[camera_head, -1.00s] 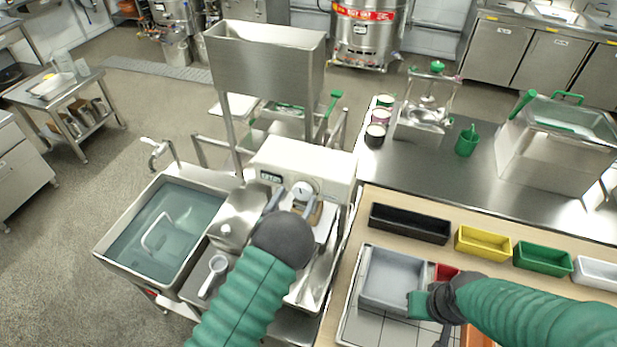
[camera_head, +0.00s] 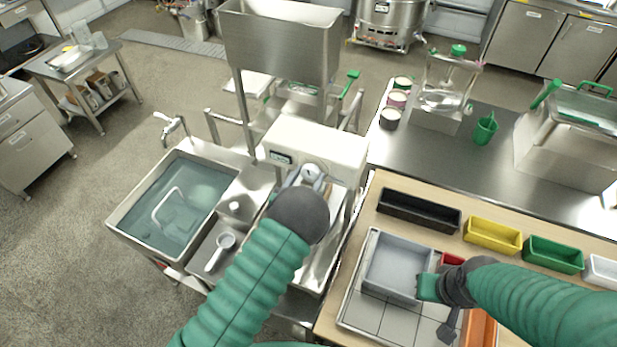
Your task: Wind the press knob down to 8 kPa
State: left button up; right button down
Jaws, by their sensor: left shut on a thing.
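The press knob (camera_head: 312,171) is a pale round knob on the front of the white machine housing (camera_head: 325,145). A small dark display (camera_head: 281,159) sits to its left on the same face; its reading is too small to tell. My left gripper (camera_head: 309,180) is at the knob with its fingers shut on it; its dark wrist hides the area below. My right gripper (camera_head: 428,287) is by the right wall of the grey bin (camera_head: 398,262); its fingers are mostly hidden and I cannot tell whether they are open.
A steel hopper (camera_head: 280,45) stands above the machine. A water-filled sink (camera_head: 170,215) and a white scoop (camera_head: 220,250) lie left. Black (camera_head: 418,211), yellow (camera_head: 492,236) and green (camera_head: 553,254) bins line the wooden table at right.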

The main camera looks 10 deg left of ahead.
pick_arm(q)
jog(key=shift+d+f+b, duration=0.1)
jog(key=shift+b, duration=0.2)
jog(key=shift+m, duration=0.3)
jog(key=o, duration=1.4)
jog(key=shift+w, duration=0.2)
jog(key=shift+s, duration=0.1)
